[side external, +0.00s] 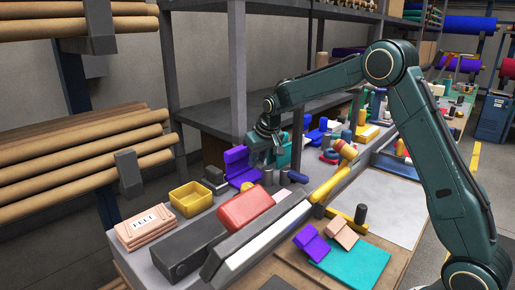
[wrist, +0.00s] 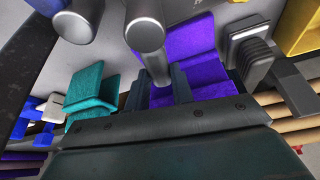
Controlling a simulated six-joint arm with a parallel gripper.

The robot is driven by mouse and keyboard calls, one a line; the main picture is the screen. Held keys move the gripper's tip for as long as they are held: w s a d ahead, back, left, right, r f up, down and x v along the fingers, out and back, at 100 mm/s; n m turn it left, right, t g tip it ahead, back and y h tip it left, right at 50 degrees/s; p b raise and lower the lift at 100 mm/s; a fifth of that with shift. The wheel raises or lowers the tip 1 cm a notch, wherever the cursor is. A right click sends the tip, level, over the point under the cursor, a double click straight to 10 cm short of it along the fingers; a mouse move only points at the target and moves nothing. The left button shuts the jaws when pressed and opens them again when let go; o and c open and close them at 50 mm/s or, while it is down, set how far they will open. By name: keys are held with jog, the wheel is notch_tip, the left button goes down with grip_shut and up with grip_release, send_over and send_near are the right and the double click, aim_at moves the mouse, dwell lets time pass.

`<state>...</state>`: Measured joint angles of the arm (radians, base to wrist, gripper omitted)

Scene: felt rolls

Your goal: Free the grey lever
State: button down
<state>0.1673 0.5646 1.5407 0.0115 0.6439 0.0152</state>
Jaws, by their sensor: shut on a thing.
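My gripper (wrist: 159,92) is shut on a folded purple felt piece (wrist: 200,76) in the wrist view. In the side view my gripper (side external: 262,150) reaches down at the right of this purple piece (side external: 237,158). A grey lever with a dark ribbed base (wrist: 251,56) stands close beside the purple felt in the wrist view; I cannot tell whether they touch. What looks like the same lever is a small dark block (side external: 214,177) left of the purple piece in the side view. A grey post (wrist: 147,38) partly covers the felt between my fingers.
A teal felt piece (wrist: 92,94) stands beside my fingers. A yellow tray (side external: 191,200), a red block (side external: 245,207) and felt bundles (side external: 150,228) lie nearer on the bench. A shelf upright (side external: 238,80) rises just behind my gripper.

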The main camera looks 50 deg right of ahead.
jog(key=shift+w+a+n+y, duration=0.1)
jog(key=shift+a+n+y, duration=0.35)
jog(key=shift+n, duration=0.75)
jog(key=shift+a, duration=0.1)
jog(key=c, duration=1.2)
grip_release()
jog(key=shift+r, duration=0.15)
jog(key=v, duration=1.3)
jog(key=shift+r, duration=0.3)
